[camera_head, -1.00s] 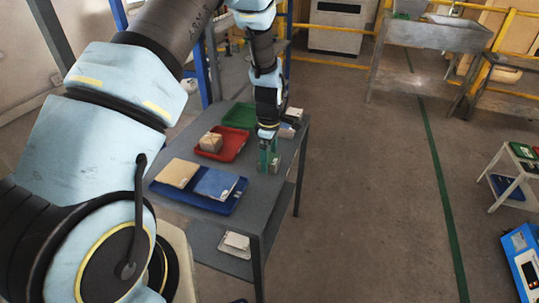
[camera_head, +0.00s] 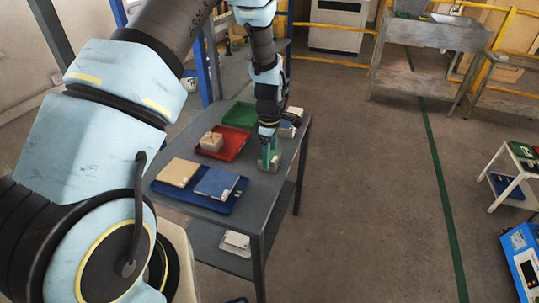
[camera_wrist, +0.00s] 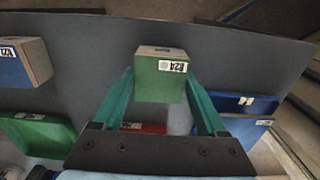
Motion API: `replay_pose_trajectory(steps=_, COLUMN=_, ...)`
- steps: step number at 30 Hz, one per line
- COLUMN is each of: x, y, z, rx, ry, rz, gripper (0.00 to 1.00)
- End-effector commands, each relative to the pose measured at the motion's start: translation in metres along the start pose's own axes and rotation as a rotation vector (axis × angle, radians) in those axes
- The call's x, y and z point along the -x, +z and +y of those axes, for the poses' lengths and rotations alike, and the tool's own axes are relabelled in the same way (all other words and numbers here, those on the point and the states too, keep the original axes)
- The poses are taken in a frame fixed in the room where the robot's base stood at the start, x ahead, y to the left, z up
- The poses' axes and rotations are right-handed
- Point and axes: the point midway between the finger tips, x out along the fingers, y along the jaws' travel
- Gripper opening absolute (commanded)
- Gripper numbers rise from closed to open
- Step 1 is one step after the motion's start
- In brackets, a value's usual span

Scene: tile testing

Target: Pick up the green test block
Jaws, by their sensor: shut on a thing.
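The green test block (camera_wrist: 158,88), with a brown top face and a white label, sits between the two green fingers of my gripper (camera_wrist: 158,76) in the wrist view. The fingers press on its left and right sides, so my gripper is shut on it. In the head view my gripper (camera_head: 269,152) points down over the right part of the grey table (camera_head: 250,215). There the block is small and mostly covered by the fingers. I cannot tell whether it touches the tabletop.
A red tray (camera_head: 238,143) with a brown-topped block (camera_head: 211,142) and a green tray (camera_head: 240,112) lie left of my gripper. A blue tray (camera_head: 222,206) holds a tan tile (camera_head: 178,172) and a blue tile (camera_head: 216,183). The wrist view shows a blue block (camera_wrist: 15,70) at left.

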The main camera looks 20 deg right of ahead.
Motion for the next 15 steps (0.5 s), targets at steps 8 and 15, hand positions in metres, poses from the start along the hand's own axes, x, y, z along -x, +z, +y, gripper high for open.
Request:
replay_pose_trajectory(steps=8, x=0.022, y=0.0, z=0.001, rx=0.001, ry=0.002, rz=0.0, gripper=0.26)
replay_pose_trajectory(steps=15, x=0.037, y=0.0, z=0.0, rx=0.0, ry=0.001, rz=0.0, gripper=0.26)
